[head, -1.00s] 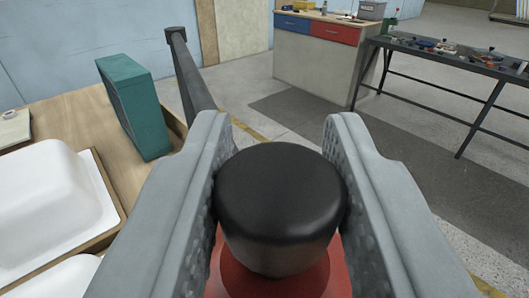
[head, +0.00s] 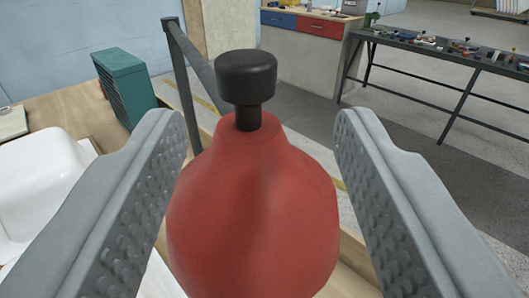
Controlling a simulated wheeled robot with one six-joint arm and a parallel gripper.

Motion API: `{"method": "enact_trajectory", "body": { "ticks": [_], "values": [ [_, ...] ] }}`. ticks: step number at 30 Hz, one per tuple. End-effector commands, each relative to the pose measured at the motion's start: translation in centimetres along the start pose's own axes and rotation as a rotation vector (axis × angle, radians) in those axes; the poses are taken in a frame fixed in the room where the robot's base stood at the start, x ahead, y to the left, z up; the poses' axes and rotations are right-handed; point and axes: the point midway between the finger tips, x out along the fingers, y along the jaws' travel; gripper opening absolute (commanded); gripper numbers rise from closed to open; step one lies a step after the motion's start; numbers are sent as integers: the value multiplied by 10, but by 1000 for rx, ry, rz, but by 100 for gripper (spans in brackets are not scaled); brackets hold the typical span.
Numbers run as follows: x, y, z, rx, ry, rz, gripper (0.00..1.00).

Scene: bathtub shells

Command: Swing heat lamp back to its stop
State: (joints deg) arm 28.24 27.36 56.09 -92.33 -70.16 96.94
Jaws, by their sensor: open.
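The heat lamp shows in the head view as a large red rounded shade (head: 252,205) with a black knob (head: 246,77) on a short black stem at its top. A dark grey bar (head: 192,60) behind the lamp runs up to a post top at the upper left. My gripper (head: 262,140) is open, with one finger on each side of the red shade. Gaps show between the shade and the upper parts of both fingers. The knob stands beyond the fingertips, clear of them. The lower part of the shade is cut off by the frame.
White tub shells (head: 45,185) lie on a wooden bench at the left. A teal drawer cabinet (head: 124,85) stands behind them. A dark metal table (head: 440,48) with tools and a workbench with blue and red drawers (head: 305,25) stand at the back. Open floor lies at the right.

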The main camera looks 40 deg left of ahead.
Motion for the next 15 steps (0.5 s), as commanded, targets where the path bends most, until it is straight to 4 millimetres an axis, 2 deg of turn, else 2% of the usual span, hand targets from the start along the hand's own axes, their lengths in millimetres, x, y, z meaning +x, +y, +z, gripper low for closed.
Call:
{"method": "enact_trajectory", "body": {
  "ticks": [1, 6, 12, 15],
  "values": [
    [-12, 0, 0, 0, 0, 2, 50],
    [-46, 1, 0, 1, 0, 3, 50],
    [-77, 2, 0, 0, 0, 3, 50],
    [-87, 1, 0, 0, 0, 2, 50]
  ]
}}
